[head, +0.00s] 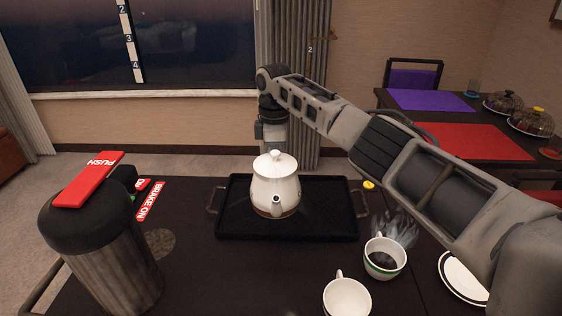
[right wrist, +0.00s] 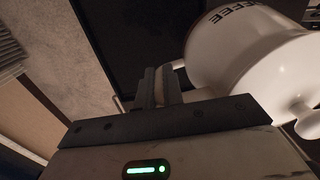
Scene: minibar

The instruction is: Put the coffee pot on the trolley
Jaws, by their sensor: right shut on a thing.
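The white coffee pot (head: 276,186) is upright at the black tray (head: 330,228), its spout toward me. I cannot tell whether its base touches the tray. My right arm reaches over from the right, and its gripper is mostly hidden behind the pot in the head view. In the right wrist view my right gripper (right wrist: 163,88) is shut on the pot's handle, beside the pot body (right wrist: 245,45) with its "COFFEE" lettering. The dark top (head: 195,268) under the tray carries a red "BRAKE ON" label and looks like the trolley. My left gripper is out of view.
A large flask (head: 115,270) with a red "PUSH" lever stands at the left. A steaming cup (head: 384,260), an empty cup (head: 346,298) and a white saucer (head: 462,278) are at the right front. A dining table (head: 460,115) with mats and covered dishes stands at the back right.

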